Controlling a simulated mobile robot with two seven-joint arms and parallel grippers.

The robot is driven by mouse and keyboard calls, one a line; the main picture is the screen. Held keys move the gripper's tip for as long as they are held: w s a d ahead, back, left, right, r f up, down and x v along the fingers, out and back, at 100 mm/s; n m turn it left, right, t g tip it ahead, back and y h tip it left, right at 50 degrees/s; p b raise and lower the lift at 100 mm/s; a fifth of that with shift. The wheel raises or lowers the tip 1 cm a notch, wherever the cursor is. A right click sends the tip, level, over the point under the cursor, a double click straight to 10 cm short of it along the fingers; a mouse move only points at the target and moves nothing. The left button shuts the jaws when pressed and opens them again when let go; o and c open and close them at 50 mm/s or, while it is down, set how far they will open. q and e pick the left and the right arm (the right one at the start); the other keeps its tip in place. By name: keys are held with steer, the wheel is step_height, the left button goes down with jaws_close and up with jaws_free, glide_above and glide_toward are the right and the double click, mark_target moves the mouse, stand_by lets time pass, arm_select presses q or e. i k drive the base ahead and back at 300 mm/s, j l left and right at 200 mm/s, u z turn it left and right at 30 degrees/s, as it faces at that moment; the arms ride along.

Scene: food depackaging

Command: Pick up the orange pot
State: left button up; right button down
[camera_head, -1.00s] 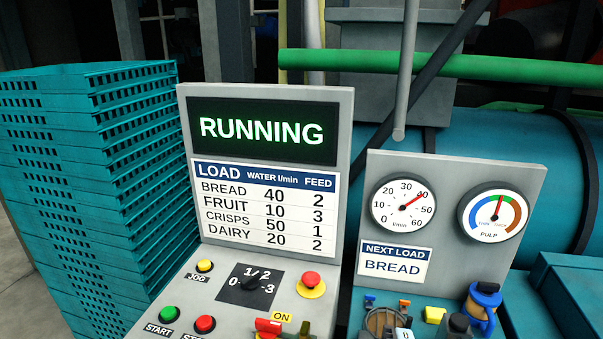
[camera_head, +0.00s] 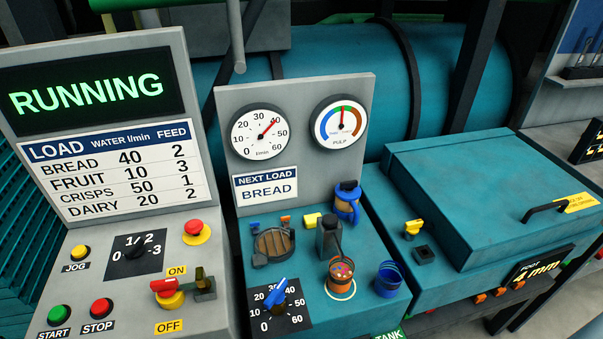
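The orange pot (camera_head: 340,281) stands on the teal counter, right of centre and low in the head view. It is small, with mixed coloured bits in its top and a dark handle-like rod leaning out of it. A pale ring lies around its base. A blue pot (camera_head: 388,279) stands just to its right, apart from it. A dark grey canister (camera_head: 328,238) stands close behind it. Neither of my grippers is in view.
A blue-strapped jug (camera_head: 348,203) stands at the back. A gauge panel (camera_head: 300,140) rises behind; a teal lidded box (camera_head: 480,190) is to the right.

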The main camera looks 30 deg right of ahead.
mark_target(340, 274)
steer(key=k+l+z, duration=0.1)
steer(key=z, duration=0.35)
steer(key=l+z, duration=0.15)
steer(key=z, duration=0.35)
steer(key=k, duration=0.05)
